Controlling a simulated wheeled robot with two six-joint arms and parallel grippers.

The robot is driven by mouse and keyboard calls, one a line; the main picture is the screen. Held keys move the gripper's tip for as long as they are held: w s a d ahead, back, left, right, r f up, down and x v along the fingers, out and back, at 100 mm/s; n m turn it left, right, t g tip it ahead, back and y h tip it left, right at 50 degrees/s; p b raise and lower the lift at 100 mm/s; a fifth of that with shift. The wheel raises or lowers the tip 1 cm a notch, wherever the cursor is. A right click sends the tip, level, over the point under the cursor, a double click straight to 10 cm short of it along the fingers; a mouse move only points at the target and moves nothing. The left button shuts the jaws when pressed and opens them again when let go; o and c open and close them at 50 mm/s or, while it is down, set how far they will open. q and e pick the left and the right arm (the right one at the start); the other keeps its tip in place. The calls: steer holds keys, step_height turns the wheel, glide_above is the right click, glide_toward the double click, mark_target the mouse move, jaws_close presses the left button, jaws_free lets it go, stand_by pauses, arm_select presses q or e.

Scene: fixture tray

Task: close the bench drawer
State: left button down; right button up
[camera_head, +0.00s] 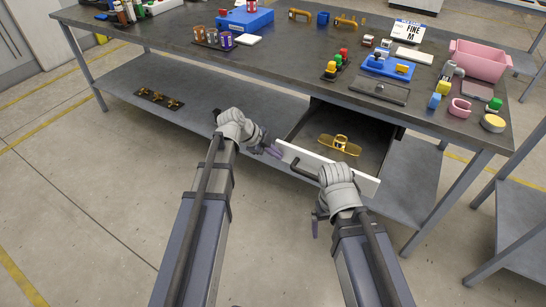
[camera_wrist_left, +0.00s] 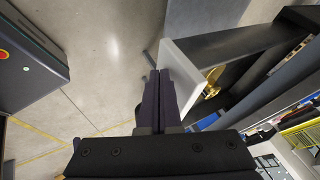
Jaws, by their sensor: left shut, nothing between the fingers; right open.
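The bench drawer (camera_head: 366,184) is open and sticks out below the benchtop, its white front facing me. A dark bar handle (camera_head: 300,170) is on that front. A brass-coloured fixture (camera_head: 338,145) lies inside the drawer. My left gripper (camera_head: 274,151) is shut and empty, at the left end of the drawer front. In the left wrist view its fingers (camera_wrist_left: 157,74) are together, close beside the white front (camera_wrist_left: 183,68); I cannot tell whether they touch it. My right gripper (camera_head: 317,217) is open, low in front of the drawer's right half, its fingers partly hidden by the wrist.
The benchtop (camera_head: 290,65) carries a blue box, a pink bin (camera_head: 478,60), a blue tray and several small parts. A lower shelf (camera_head: 205,97) runs beneath it, with small brass pieces on the left. Bench legs stand at the sides. The floor before the drawer is clear.

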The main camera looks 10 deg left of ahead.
stand_by(0.3)
arm_select(q)
glide_toward(317, 120)
steer(key=x, duration=0.4)
steer(key=shift+w, duration=0.45)
steer(key=shift+s, duration=0.25)
